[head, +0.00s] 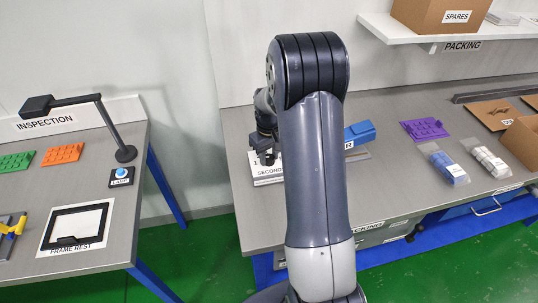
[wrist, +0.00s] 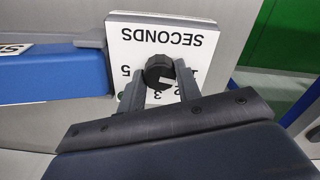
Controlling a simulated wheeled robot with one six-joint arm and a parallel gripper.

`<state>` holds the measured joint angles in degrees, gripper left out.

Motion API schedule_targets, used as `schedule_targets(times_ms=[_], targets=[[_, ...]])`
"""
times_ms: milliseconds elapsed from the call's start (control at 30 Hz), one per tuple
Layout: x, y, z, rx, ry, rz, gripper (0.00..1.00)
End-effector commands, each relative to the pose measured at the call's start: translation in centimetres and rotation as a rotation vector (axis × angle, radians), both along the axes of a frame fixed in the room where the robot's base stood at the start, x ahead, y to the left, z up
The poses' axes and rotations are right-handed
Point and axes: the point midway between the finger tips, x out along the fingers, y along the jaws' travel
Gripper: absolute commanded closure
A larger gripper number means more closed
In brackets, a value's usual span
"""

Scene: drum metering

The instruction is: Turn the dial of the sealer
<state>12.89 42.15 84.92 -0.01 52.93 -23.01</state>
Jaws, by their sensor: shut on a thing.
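The sealer's dial (wrist: 158,72) is a dark round knob on a white panel marked SECONDS (wrist: 163,38), with numbers around it. In the wrist view my gripper (wrist: 159,76) has one finger on each side of the dial and is shut on it. The numbers 5, 3 and 2 show near the fingers; others are partly covered. The blue sealer body (wrist: 50,75) is at the left of the wrist view. In the head view my arm hides most of the sealer; a blue part (head: 359,133) shows to its right. My gripper (head: 267,158) is over the white panel (head: 266,172).
On the packing bench, a purple tray (head: 424,129), a bag of blue items (head: 446,166), a bag of white items (head: 486,158) and cardboard lie to the right. A separate inspection bench (head: 95,150) with a lamp (head: 122,150) stands left, across a green-floored gap.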

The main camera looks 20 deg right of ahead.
Motion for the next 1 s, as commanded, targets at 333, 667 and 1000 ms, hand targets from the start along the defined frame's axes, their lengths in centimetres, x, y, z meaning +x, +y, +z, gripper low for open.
schedule_targets(times_ms=[333,667,1000], targets=[[0.04,-0.01,-0.15,0.000,-0.001,-0.176,0.91],[0.03,0.00,-0.13,0.000,-0.002,-0.483,0.91],[0.02,-0.01,-0.10,0.000,-0.001,-0.805,0.91]])
